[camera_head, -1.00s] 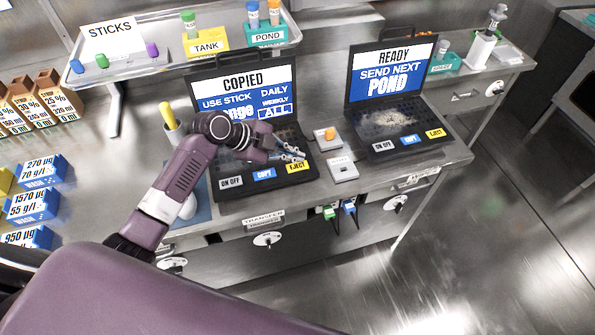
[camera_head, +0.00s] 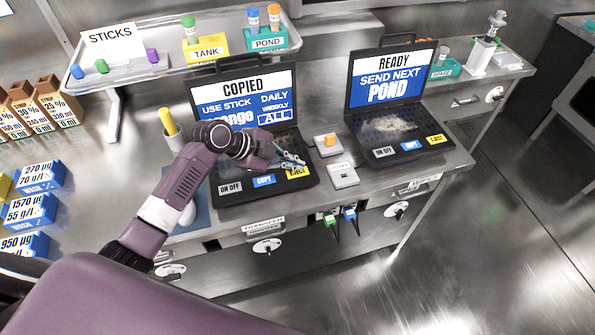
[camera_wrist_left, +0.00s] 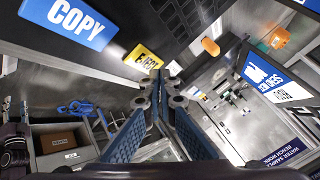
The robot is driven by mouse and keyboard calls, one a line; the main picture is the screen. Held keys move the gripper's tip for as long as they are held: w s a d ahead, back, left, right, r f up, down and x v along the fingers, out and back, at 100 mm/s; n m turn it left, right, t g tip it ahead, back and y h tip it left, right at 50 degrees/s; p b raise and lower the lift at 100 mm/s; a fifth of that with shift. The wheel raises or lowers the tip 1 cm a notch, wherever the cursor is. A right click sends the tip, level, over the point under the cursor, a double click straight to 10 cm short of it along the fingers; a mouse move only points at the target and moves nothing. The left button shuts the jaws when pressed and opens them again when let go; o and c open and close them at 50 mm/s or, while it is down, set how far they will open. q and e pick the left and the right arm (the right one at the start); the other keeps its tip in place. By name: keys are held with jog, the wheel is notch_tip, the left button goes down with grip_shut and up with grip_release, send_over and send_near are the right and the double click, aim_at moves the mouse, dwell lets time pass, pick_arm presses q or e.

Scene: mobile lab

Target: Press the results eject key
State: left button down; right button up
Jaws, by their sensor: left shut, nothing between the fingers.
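The left laptop (camera_head: 215,193) shows "COPIED" on its screen (camera_head: 243,100) and has white ON OFF, blue COPY (camera_head: 264,181) and yellow EJECT (camera_head: 299,173) keys along its front edge. My left gripper (camera_head: 294,161) is shut and empty, its fingertips just over the EJECT key and hiding part of it. In the left wrist view the fingertips (camera_wrist_left: 160,88) are beside the yellow EJECT key (camera_wrist_left: 143,57); I cannot tell whether they touch it. The right laptop, with "READY" on its screen (camera_head: 391,75), has its own EJECT key (camera_head: 435,139). My right gripper is not in view.
A small grey box with an orange piece (camera_head: 328,144) and another grey box (camera_head: 343,175) stand between the laptops. A cup with a yellow stick (camera_head: 168,122) is at the left laptop's left. A tray of sticks (camera_head: 120,73) is behind.

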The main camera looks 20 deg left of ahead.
aim_at(295, 173)
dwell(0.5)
pick_arm(q)
jog(key=shift+f, duration=0.15)
jog(key=shift+f+b, duration=0.3)
jog(key=shift+b, duration=0.1)
jog(key=shift+f+b, duration=0.4)
jog(key=shift+f, duration=0.05)
dwell(0.4)
jog(key=shift+r, duration=0.15)
jog(key=shift+r+p, duration=0.6)
jog(key=shift+r, duration=0.15)
notch_tip(295, 173, up, 5)
jog(key=p, duration=0.3)
jog(key=shift+p, duration=0.4)
